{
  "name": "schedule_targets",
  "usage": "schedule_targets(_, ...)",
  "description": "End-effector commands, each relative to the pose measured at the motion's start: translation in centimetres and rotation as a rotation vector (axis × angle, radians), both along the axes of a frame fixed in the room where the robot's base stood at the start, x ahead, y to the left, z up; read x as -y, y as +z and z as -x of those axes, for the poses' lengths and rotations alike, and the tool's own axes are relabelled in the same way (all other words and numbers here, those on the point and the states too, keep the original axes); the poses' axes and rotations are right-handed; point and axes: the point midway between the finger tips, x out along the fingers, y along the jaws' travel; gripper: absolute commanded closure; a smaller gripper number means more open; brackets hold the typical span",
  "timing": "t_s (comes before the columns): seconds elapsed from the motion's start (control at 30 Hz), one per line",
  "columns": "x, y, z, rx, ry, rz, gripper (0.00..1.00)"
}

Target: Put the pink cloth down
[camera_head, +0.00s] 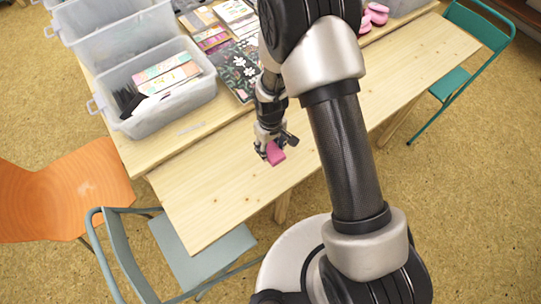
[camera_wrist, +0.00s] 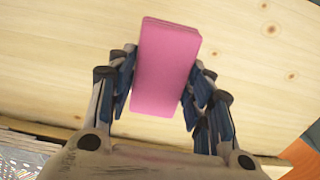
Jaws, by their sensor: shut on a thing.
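The pink cloth (camera_wrist: 165,65) shows in the wrist view as a flat pink block with straight edges. My gripper (camera_wrist: 158,88) is shut on it, with fingers on its left and right sides. In the head view the pink cloth (camera_head: 275,153) is at the tip of my gripper (camera_head: 270,145), over the front part of the wooden table (camera_head: 225,185). I cannot tell whether its underside touches the table.
A clear plastic bin (camera_head: 165,110) with boxes and dark items stands at the table's left. Patterned books (camera_head: 238,70) lie behind my gripper. Pink objects (camera_head: 375,15) sit at the back. Orange (camera_head: 70,195), grey-blue (camera_head: 185,245) and teal (camera_head: 450,82) chairs surround the table. Its front strip is bare.

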Motion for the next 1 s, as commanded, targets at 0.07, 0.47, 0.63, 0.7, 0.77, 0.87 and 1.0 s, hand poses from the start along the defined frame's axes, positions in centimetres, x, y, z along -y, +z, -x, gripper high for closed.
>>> schedule_targets(0.07, 0.0, -0.9, 0.0, 0.000, 0.000, 0.000, 0.72)
schedule_targets(0.47, 0.0, -5.4, 0.0, -0.002, -0.001, 0.001, 0.72)
schedule_targets(0.63, 0.0, -5.4, -0.1, 0.001, -0.001, 0.000, 0.72)
schedule_targets(0.7, 0.0, -5.4, 0.0, 0.001, -0.001, -0.001, 0.72)
schedule_targets(0.77, 0.0, -5.5, 0.0, 0.001, -0.001, -0.001, 0.72)
schedule_targets(0.87, 0.0, -5.9, 0.0, 0.001, -0.001, -0.001, 0.72)
schedule_targets(1.0, 0.0, -5.8, 0.0, 0.001, -0.001, -0.001, 0.45)
